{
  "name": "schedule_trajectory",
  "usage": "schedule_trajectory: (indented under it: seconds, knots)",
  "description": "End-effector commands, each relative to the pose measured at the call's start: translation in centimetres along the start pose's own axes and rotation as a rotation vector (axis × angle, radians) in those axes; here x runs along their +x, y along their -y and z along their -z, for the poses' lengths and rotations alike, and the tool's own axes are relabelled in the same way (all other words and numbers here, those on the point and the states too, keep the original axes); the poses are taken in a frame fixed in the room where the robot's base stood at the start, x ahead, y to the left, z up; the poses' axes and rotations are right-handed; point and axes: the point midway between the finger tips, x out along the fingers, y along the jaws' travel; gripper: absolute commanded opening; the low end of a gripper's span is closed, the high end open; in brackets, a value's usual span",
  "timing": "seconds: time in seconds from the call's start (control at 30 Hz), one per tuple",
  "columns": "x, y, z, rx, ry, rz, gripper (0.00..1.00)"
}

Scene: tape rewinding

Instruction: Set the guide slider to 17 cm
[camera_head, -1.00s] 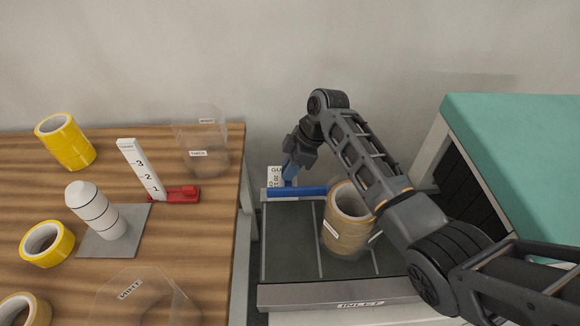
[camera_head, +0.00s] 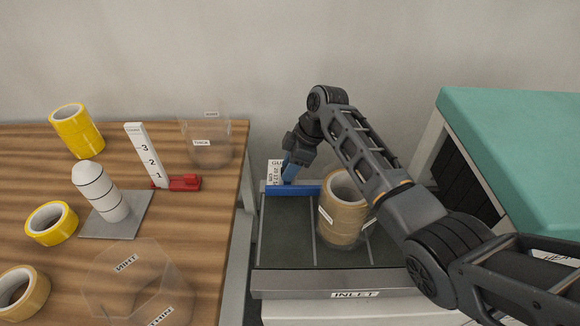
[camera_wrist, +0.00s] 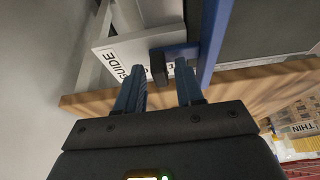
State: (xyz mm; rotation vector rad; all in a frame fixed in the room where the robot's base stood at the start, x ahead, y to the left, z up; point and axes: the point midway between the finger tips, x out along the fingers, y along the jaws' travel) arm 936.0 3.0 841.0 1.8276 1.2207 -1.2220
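The blue guide slider bar (camera_head: 305,190) lies across the back of the dark inlet tray (camera_head: 285,245); it also shows in the wrist view (camera_wrist: 212,40). The white guide scale plate (camera_head: 275,170) stands at the tray's back left, its numbers too small to read surely. In the wrist view its "GUIDE" label (camera_wrist: 130,76) is partly covered by a finger. My gripper (camera_head: 289,174) is at the bar's left end. In the wrist view my gripper (camera_wrist: 160,80) is open, with a dark knob (camera_wrist: 158,68) between its fingertips and gaps on both sides.
Brown tape rolls (camera_head: 342,215) stand in a clear holder on the tray, close to my forearm. The wooden table (camera_head: 200,250) on the left holds yellow tape rolls (camera_head: 77,130), clear bins (camera_head: 207,142), a height gauge (camera_head: 147,155) and a white peg (camera_head: 100,192). A teal-topped cabinet (camera_head: 520,150) is at right.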

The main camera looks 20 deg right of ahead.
Motion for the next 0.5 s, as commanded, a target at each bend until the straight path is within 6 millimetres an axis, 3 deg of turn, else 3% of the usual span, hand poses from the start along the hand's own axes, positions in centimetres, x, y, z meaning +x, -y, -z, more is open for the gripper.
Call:
schedule_trajectory:
  seconds: [0.3, 0.5]
  knots:
    - [-0.1, 0.0, 0.0, -0.001, -0.001, -0.001, 0.43]
    - [-2.4, -0.1, 0.0, -0.001, -0.002, -0.004, 0.43]
